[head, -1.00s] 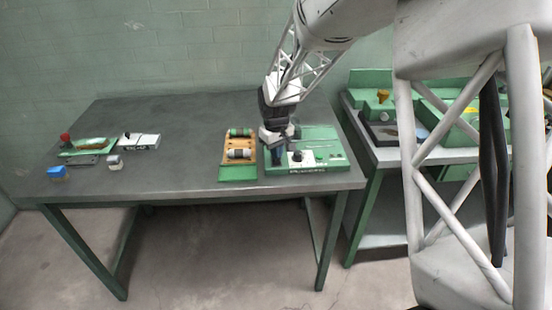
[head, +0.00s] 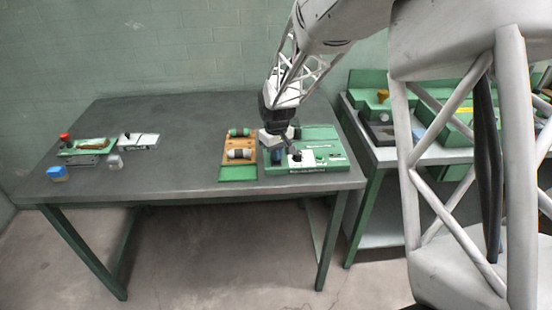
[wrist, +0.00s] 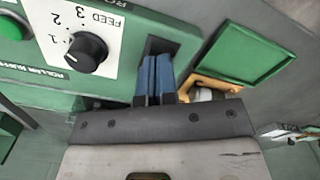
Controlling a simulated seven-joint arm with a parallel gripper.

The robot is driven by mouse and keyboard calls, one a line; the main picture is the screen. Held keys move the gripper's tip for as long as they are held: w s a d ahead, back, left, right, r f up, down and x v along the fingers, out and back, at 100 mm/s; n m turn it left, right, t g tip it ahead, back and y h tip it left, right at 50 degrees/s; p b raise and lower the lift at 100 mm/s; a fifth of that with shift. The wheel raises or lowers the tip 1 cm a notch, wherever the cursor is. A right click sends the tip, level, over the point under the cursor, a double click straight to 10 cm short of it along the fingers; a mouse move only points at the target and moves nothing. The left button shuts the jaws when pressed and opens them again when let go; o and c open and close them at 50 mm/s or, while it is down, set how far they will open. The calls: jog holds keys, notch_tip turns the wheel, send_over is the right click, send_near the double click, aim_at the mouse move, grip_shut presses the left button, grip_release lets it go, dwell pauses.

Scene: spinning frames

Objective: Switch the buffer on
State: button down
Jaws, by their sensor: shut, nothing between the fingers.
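A green machine (head: 325,160) stands at the right end of the table. In the wrist view its front (wrist: 125,25) carries a white panel marked FEED with numbers and a black knob (wrist: 87,50). Beside the panel is a dark recess (wrist: 158,46). My gripper (head: 277,156) is at the machine's left part. In the wrist view its two blue fingers (wrist: 155,62) are shut together with nothing between them, and their tips are at the recess. I cannot tell whether they touch anything inside.
A wooden holder with rollers (head: 240,143) and a green tray (head: 238,173) lie left of the machine. At the table's left are a small green device with a red knob (head: 65,137), a white box (head: 140,141) and a blue block (head: 58,172). The table's middle is clear.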

jog(key=shift+f, duration=0.5)
dwell(0.5)
jog(key=shift+r, duration=3.55)
jog(key=shift+s+d+r, duration=0.15)
jog(key=shift+s+r, duration=0.05)
jog(key=shift+s, duration=0.05)
jog(key=s+d+r+m+t, duration=0.1)
jog(key=s+d+r, duration=0.25)
jog(key=s, duration=0.55)
jog(key=s+d+r+m, duration=0.25)
jog(key=s+r, duration=0.25)
jog(key=s, duration=0.4)
jog(key=s+d+r+m+t, duration=0.1)
jog(key=s+d+r, duration=0.3)
jog(key=s, duration=0.5)
jog(key=s+d+m, duration=0.1)
jog(key=s+d, duration=0.1)
jog(key=s, duration=0.9)
jog(key=shift+s+d+f+m+t, duration=0.15)
jog(key=shift+s+f+m+t, duration=0.15)
jog(key=shift+s+m, duration=0.1)
